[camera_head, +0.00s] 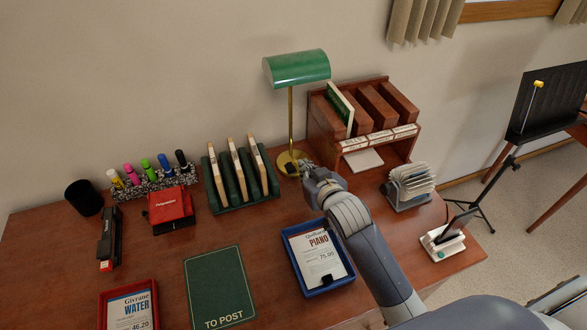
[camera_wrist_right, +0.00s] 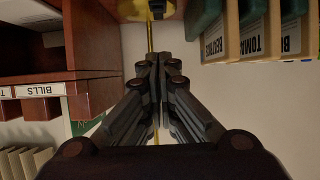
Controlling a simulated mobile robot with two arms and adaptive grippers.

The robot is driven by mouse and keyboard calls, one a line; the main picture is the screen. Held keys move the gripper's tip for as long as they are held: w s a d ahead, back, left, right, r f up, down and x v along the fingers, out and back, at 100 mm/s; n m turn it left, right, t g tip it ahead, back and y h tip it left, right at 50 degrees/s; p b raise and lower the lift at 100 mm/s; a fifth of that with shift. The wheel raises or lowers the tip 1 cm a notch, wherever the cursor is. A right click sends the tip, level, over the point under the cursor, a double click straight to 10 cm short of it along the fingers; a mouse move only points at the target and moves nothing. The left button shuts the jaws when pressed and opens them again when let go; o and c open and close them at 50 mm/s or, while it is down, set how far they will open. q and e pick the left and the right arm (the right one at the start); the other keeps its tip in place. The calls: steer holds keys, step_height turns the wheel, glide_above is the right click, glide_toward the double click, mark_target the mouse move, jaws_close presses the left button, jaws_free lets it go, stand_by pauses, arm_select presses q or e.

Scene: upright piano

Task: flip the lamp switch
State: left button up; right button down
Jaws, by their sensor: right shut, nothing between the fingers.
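The desk lamp has a green shade (camera_head: 297,68), a thin brass stem (camera_head: 290,120) and a round brass base (camera_head: 284,163) on the desk. A small dark switch (camera_head: 291,168) shows on the front of the base. My right gripper (camera_head: 304,166) is at the right front of the base, close to the switch; I cannot tell whether it touches. In the right wrist view my right gripper (camera_wrist_right: 155,62) is shut and empty, with the lamp base (camera_wrist_right: 140,8) just beyond its fingertips. The fingers hide part of the stem there. My left gripper is not in view.
A wooden organizer (camera_head: 350,120) stands right of the lamp, and a green rack (camera_head: 240,190) with upright cards stands left. A card file (camera_head: 409,186) stands to the right.

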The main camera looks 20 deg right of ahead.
arm_select(q)
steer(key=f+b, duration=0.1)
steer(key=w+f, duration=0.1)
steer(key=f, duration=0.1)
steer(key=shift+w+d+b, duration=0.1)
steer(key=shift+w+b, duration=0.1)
steer(key=shift+b, duration=0.15)
arm_select(e)
steer(key=shift+a, duration=0.1)
glide_above(292, 170)
steer(key=f, duration=0.6)
steer(key=shift+s+f, duration=0.1)
steer(key=shift+s, duration=0.2)
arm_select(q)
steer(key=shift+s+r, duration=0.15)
arm_select(e)
steer(key=shift+w+f, duration=0.25)
steer(key=shift+f, duration=0.4)
